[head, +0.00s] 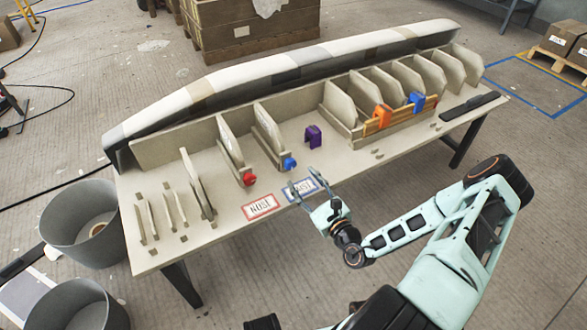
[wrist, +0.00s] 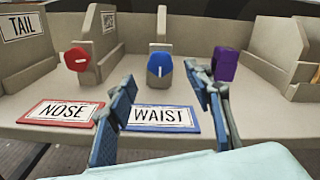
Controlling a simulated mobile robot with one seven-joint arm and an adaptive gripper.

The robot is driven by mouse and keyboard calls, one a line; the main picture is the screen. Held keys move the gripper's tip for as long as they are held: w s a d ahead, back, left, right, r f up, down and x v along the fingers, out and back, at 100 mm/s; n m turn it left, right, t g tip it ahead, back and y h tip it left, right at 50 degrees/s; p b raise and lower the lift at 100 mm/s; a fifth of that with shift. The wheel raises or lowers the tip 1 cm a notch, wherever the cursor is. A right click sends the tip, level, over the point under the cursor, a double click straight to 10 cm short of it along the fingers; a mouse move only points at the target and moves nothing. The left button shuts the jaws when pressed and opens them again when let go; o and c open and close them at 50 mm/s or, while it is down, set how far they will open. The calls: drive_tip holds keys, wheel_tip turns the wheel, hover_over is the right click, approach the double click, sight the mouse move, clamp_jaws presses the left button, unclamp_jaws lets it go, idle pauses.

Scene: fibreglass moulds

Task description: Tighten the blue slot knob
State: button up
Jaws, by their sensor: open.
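The blue slot knob (head: 289,163) sits at the front end of a slotted rib holder on the bench. A blue-bordered WAIST card (wrist: 162,118) lies in front of the knob.
A red knob (wrist: 77,60) is on the holder to the left, behind a red-bordered NOSE card (wrist: 62,112). A purple clip-like piece (head: 313,136) stands to the right. Grey bins (head: 82,222) stand at the left.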

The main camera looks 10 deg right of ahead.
sight(292, 165)
drive_tip(key=b+x, duration=0.1)
drive_tip(key=x, duration=0.6)
drive_tip(key=shift+f, duration=0.1)
drive_tip(key=c, duration=1.2)
